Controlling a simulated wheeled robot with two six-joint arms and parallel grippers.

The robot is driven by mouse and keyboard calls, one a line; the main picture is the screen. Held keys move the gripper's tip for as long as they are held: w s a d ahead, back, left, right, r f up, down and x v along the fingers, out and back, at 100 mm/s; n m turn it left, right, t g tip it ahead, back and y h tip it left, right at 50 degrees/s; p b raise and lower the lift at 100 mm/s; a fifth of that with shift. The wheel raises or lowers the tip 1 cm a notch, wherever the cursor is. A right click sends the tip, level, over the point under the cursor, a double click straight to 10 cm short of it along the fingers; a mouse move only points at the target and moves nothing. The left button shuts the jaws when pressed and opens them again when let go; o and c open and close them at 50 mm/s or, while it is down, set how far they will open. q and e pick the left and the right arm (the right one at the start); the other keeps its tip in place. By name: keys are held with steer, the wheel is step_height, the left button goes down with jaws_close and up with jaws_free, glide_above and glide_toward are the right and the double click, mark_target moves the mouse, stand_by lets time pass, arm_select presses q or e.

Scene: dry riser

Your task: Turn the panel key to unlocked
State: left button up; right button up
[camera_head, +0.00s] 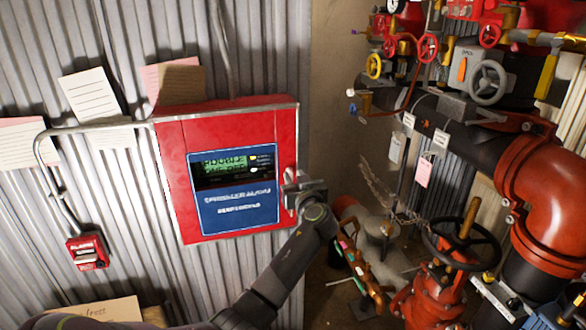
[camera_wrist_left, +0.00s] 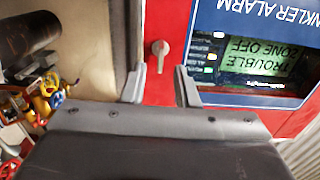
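The red alarm panel (camera_head: 172,150) hangs on the corrugated wall, with a blue face (camera_head: 240,205) and a lit green display reading "TROUBLE". The panel key (camera_wrist_left: 159,48) is a small grey knob on the red front, seen in the left wrist view; my gripper hides it in the head view. My left gripper (camera_head: 304,188) is at the panel's right edge. The key appears just beyond the fingertips, roughly centred. I cannot tell any contact. My right gripper is not in view.
Red valves and a black pipe (camera_head: 390,100) fill the right side, with a black handwheel (camera_head: 460,243) low down. A red alarm pull box (camera_head: 87,252) hangs lower left on conduit. Papers (camera_head: 90,94) are on the wall. Bare wall (camera_head: 330,100) lies right of the panel.

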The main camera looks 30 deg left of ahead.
mark_target(291, 169)
arm_select(q)
steer(key=shift+p+x, duration=0.3)
steer(key=shift+x, duration=0.95)
jaws_close()
